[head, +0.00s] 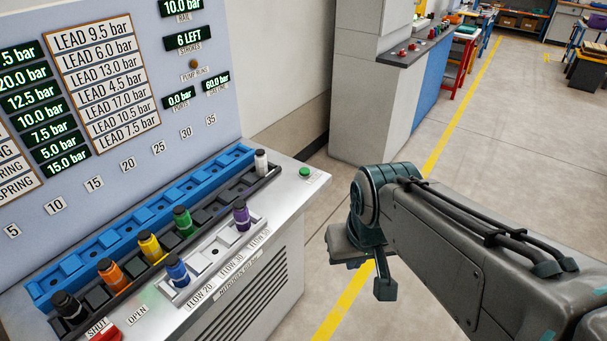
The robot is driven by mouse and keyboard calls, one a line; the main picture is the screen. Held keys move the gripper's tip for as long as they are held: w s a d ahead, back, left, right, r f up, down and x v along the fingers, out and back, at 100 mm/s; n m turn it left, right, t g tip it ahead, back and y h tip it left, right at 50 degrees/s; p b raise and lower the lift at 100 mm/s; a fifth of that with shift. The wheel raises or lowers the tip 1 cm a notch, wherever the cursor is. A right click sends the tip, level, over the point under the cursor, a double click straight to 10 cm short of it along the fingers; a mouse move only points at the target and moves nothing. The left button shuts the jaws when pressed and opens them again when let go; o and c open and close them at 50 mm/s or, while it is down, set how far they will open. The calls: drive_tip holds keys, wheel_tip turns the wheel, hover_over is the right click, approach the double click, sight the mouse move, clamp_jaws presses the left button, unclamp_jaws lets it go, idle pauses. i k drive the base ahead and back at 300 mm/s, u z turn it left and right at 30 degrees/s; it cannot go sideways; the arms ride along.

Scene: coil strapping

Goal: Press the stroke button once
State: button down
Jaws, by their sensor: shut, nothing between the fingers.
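A small green button (305,172) sits on the right end of the console's pale top; any label by it is too small to read. No button reads clearly as "stroke", but a display (189,39) on the panel reads "6 LEFT" over the word STROKES. My gripper (385,290) hangs in the air to the right of the console, over the floor, lower in the picture than the green button and clear of it. It is shut and empty; its fingers are seen from an awkward side.
A blue rack (140,225) and a dark rack with several coloured, black-topped plugs stand on the console, left of the button. A red control (106,334) is by the SHUT and OPEN labels. A grey cabinet (365,100) stands behind. The floor to the right is open.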

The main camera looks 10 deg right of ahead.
sight(305, 171)
drive_tip(key=k, duration=0.8)
drive_tip(key=z, duration=0.6)
drive_tip(key=i, duration=0.65)
drive_tip(key=z, duration=0.85)
drive_tip(key=i, duration=1.05)
drive_tip(key=u, duration=0.9)
drive_tip(key=i, duration=0.9)
drive_tip(key=u, duration=1)
